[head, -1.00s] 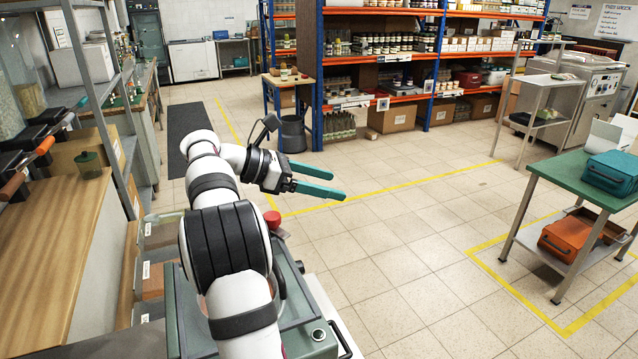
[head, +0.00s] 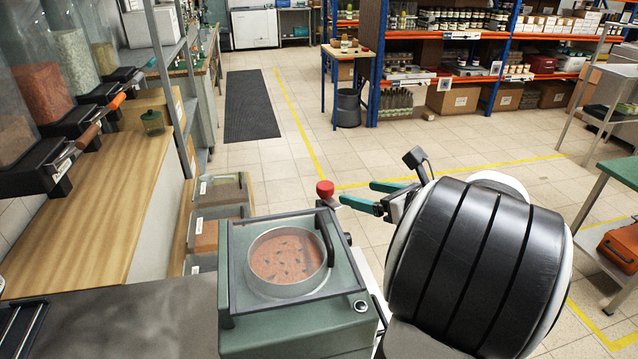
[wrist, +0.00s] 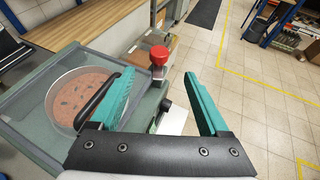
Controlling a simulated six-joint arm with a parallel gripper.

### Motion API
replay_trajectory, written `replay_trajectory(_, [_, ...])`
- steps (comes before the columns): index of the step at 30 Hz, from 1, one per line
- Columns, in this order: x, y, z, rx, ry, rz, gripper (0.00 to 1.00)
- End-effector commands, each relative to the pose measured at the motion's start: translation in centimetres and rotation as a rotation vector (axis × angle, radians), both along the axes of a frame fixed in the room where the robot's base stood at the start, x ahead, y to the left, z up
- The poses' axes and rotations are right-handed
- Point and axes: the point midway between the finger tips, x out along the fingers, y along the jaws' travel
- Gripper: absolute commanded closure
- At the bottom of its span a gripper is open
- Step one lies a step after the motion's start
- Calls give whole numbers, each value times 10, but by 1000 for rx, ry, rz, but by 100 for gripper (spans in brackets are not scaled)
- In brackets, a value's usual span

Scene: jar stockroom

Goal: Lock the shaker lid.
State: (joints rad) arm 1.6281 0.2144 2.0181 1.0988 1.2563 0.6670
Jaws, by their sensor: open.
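The shaker (head: 255,335) is a green box with a clear lid (head: 240,291) lying flat on top, and it also shows in the wrist view (wrist: 30,118). Under the lid is a round sieve (head: 285,257) of orange grains. A black handle (head: 326,241) runs along the lid's right side. A red knob (head: 325,188) on a metal stem stands at the shaker's far right corner. My gripper (head: 357,193) is open and empty, its green fingers pointing toward the knob. In the wrist view the red knob (wrist: 159,54) appears between the fingertips; I cannot tell whether they touch it.
A wooden counter (head: 110,215) with grain dispensers (head: 50,125) is at left. Open bins (head: 218,215) stand behind the shaker. A grey rack post (head: 164,85) rises at back left. Open tiled floor (head: 440,150) lies beyond, with shelves (head: 440,75) at the back.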

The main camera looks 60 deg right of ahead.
Motion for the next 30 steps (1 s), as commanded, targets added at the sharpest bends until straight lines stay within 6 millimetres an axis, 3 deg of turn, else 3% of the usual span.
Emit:
replay_trajectory(6, [57,-22,-26,1,3,9,21])
replay_trajectory(13, [100,-41,-46,-1,3,7,21])
replay_trajectory(18, [114,-48,-52,-2,2,6,21])
replay_trajectory(26, [117,-49,-52,-4,3,5,21])
replay_trajectory(27, [117,-49,-52,-4,3,5,23])
replay_trajectory(30, [116,-49,-52,-5,3,5,41])
